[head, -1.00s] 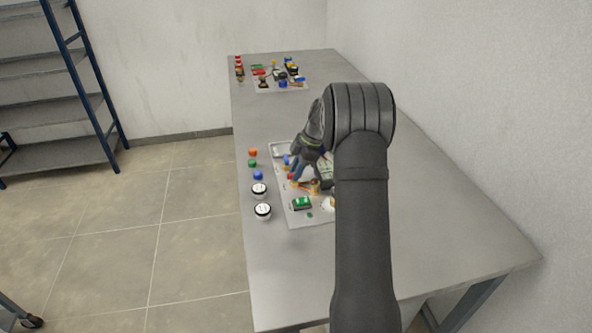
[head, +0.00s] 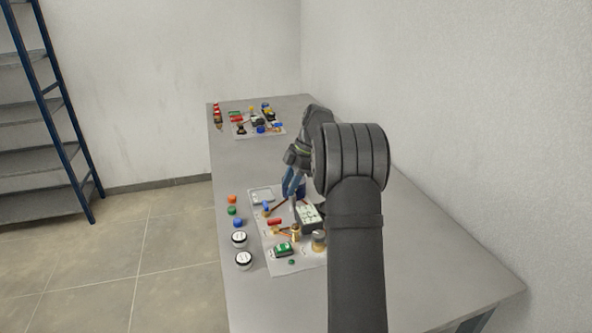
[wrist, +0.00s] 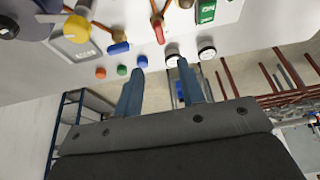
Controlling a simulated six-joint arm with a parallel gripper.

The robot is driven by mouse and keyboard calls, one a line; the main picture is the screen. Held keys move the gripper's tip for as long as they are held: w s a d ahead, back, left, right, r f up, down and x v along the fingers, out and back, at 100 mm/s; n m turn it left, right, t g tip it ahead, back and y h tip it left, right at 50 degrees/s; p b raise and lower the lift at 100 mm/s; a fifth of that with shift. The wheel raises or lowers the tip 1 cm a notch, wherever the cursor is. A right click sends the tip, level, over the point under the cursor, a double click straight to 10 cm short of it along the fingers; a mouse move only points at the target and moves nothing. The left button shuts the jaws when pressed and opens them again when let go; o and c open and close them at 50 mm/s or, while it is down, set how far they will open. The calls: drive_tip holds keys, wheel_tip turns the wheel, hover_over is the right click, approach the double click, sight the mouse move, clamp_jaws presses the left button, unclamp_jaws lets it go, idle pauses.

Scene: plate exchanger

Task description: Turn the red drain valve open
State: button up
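The red drain valve handle (head: 274,222) lies on the near panel, left of the grey box, in the head view. In the wrist view the red handle (wrist: 159,33) sits at the end of a copper pipe and appears roughly in line with it. My gripper (head: 291,193) is above the far part of the panel, beyond the red handle in the picture. In the wrist view my gripper (wrist: 160,67) has its two blue fingers well apart with nothing between them. The red handle shows past the fingertips, apart from them.
A blue handle (wrist: 118,48) is beside the red one. The table's right side is clear.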

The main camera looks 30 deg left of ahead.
sight(274, 219)
drive_tip(key=v, duration=0.5)
idle(0.4)
drive_tip(key=x, duration=1.7)
drive_tip(key=shift+a+f, duration=0.15)
drive_tip(key=shift+f, duration=0.05)
